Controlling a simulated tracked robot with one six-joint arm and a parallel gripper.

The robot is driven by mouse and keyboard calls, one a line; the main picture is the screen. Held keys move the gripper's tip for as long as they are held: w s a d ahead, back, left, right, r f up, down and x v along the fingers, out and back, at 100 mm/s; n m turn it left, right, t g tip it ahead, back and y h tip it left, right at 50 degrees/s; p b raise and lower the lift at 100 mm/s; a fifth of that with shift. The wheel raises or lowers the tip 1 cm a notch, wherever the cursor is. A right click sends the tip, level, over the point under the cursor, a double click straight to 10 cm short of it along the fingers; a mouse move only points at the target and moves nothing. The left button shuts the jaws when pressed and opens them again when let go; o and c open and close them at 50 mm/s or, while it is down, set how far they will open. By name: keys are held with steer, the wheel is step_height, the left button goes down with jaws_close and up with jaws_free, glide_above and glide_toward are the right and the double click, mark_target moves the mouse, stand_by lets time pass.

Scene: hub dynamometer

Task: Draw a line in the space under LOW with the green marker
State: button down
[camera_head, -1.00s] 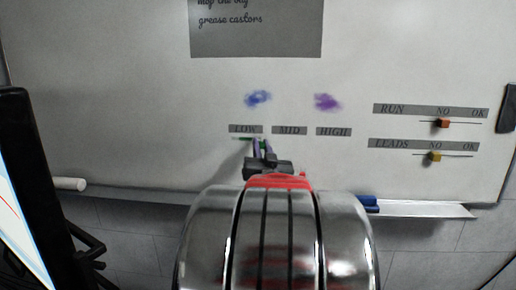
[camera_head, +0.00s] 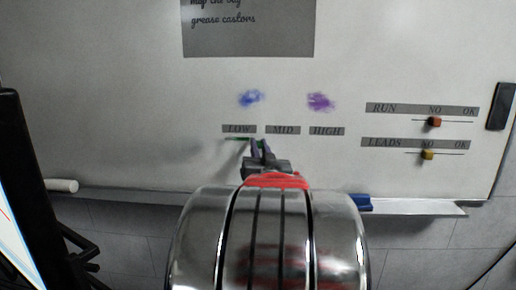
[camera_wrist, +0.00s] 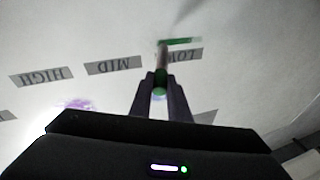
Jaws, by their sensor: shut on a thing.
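My gripper (camera_head: 258,143) is at the whiteboard, just below and right of the LOW label (camera_head: 239,129). In the wrist view my gripper (camera_wrist: 160,80) is shut on the green marker (camera_wrist: 161,62), which has a pale body and a green end. The marker's far end meets the board at a green line, apparently touching it. The green line (camera_head: 237,139) runs sideways just under LOW and also shows in the wrist view (camera_wrist: 182,41). In the head view the marker is mostly hidden by the fingers.
MID (camera_head: 283,130) and HIGH (camera_head: 326,131) labels sit to the right, with blue (camera_head: 250,98) and purple (camera_head: 320,102) smudges above. RUN and LEADS sliders are farther right. A ledge (camera_head: 420,208) below holds a blue eraser-like block (camera_head: 358,202) and a white cylinder (camera_head: 62,186).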

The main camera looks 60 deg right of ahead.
steer(key=shift+s+d, duration=0.1)
steer(key=shift+s, duration=0.05)
steer(key=shift+s+d, duration=0.15)
steer(key=shift+s, duration=0.45)
steer(key=shift+w, duration=0.2)
stand_by(0.3)
steer(key=shift+w+a, duration=0.3)
steer(key=shift+w, duration=0.25)
steer(key=shift+w+a, duration=0.2)
steer(key=shift+w, duration=0.5)
